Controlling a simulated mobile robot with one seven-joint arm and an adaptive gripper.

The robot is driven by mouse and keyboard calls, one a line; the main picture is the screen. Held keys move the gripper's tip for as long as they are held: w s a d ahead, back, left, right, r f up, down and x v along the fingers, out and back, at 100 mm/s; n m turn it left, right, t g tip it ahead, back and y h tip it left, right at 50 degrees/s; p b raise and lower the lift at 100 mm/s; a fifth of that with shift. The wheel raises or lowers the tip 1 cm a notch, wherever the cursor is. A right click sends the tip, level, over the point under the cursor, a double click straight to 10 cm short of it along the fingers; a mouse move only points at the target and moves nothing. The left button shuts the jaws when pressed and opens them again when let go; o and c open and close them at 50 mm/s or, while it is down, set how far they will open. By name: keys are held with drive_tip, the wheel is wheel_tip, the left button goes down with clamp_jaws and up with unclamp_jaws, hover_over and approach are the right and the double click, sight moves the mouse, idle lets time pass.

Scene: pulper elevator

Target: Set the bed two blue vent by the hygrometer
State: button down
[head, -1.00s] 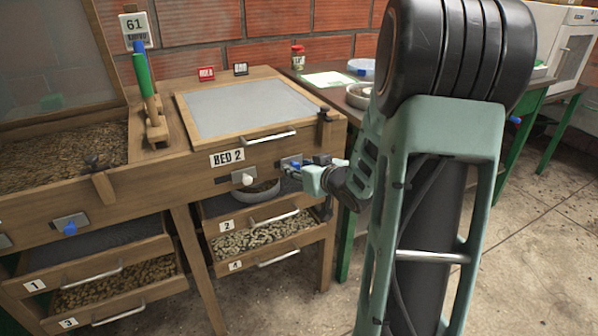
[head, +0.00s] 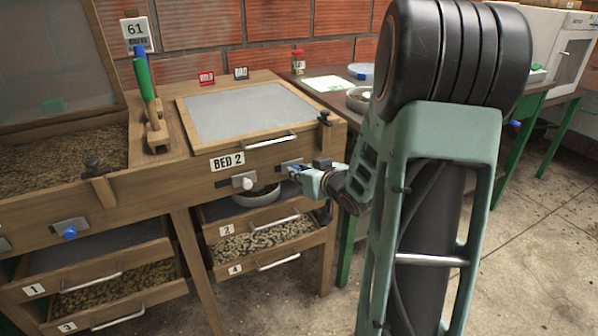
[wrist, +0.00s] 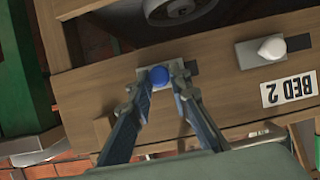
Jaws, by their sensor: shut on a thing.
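The bed two blue vent is a metal slide plate with a round blue knob (wrist: 158,77) on the wooden front of bed two. In the wrist view, my gripper (wrist: 160,74) has its fingers around the knob, shut on it. A narrow dark strip shows beside the plate. In the head view, my gripper (head: 296,171) is at the right part of the bed front and mostly hides the knob; the plate (head: 290,164) shows behind it. The hygrometer appears to be the white display (head: 135,33) reading 61, at the upper left; its small lower text is unclear.
A white-knobbed vent (head: 246,183) is left of the blue one, under the BED 2 label (head: 227,161). Drawers 2 and 4 (head: 262,240) stand partly open below. Another blue knob (head: 69,233) is on the left bed.

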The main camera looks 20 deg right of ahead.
drive_tip(key=d+p, duration=0.1)
drive_tip(key=d, duration=0.2)
drive_tip(key=shift+d+p, duration=0.1)
drive_tip(key=shift+p, duration=0.2)
drive_tip(key=c, duration=1.8)
unclamp_jaws()
drive_tip(key=v, duration=1.2)
